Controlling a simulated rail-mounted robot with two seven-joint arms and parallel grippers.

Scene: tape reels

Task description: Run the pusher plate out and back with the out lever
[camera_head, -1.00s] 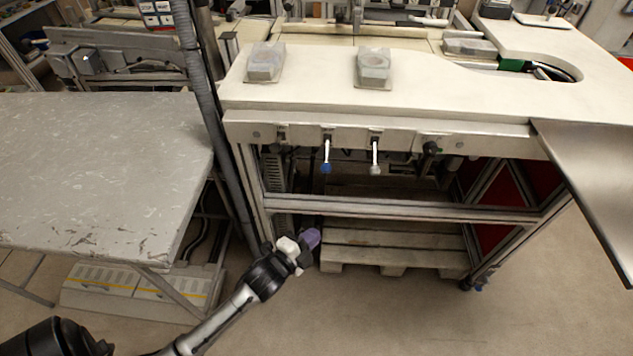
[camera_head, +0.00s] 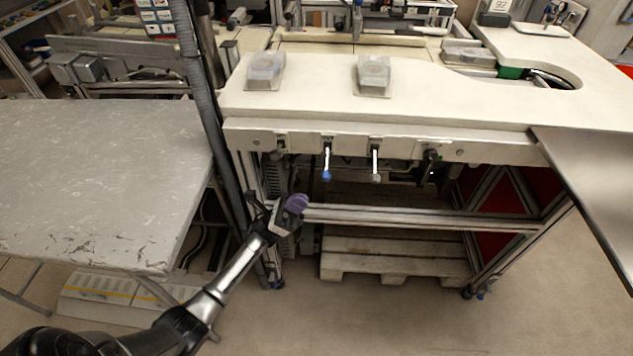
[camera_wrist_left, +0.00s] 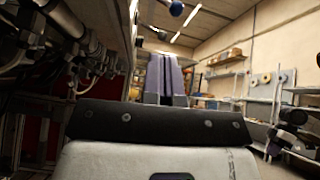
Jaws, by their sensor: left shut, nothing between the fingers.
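Two levers hang from the front rail of the cream bench in the head view: one with a blue tip (camera_head: 327,166) and, to its right, one with a pale grey tip (camera_head: 375,167). Which is the out lever I cannot tell, and I cannot make out the pusher plate. My left gripper (camera_head: 297,203) is below and left of the blue-tipped lever, shut and empty, apart from both levers. My right gripper is out of view.
A black knob (camera_head: 431,156) sits right of the levers. A lower crossbar (camera_head: 420,217) and a wooden pallet (camera_head: 395,256) are under the bench. A grey table (camera_head: 100,180) stands left and a metal sheet (camera_head: 600,190) right. The floor in front is free.

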